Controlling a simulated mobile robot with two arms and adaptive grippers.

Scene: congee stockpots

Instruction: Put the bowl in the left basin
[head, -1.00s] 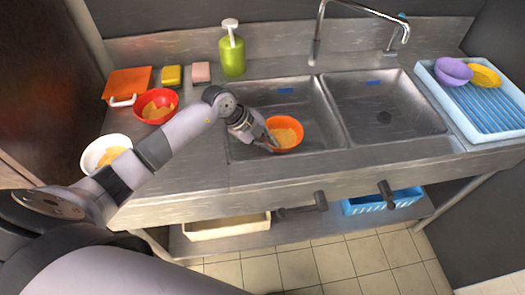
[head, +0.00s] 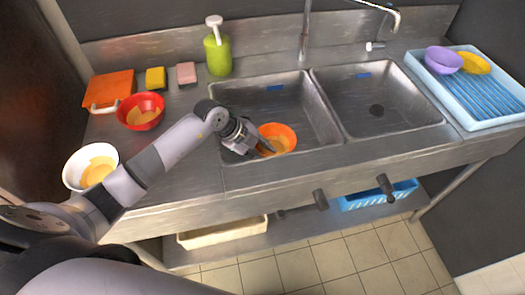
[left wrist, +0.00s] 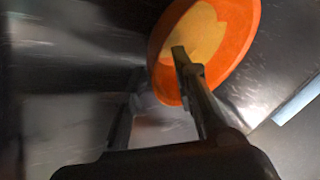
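The orange bowl (head: 283,131) with tan contents sits inside the left basin (head: 315,115), near its front wall. My left gripper (head: 264,150) reaches into this basin at the bowl's left side. In the left wrist view the bowl's rim (left wrist: 244,48) shows at the top. One finger of my left gripper (left wrist: 155,70) overlaps the inside of the bowl and the other is outside it. The fingers are apart with a gap between them, the near rim lying between. My right gripper is not in view.
A red bowl (head: 137,121) and a white bowl (head: 71,177) stand on the left counter. A green soap bottle (head: 218,58) stands behind. The right basin (head: 400,100) is empty. A blue drying rack (head: 465,103) holds a purple and a yellow bowl.

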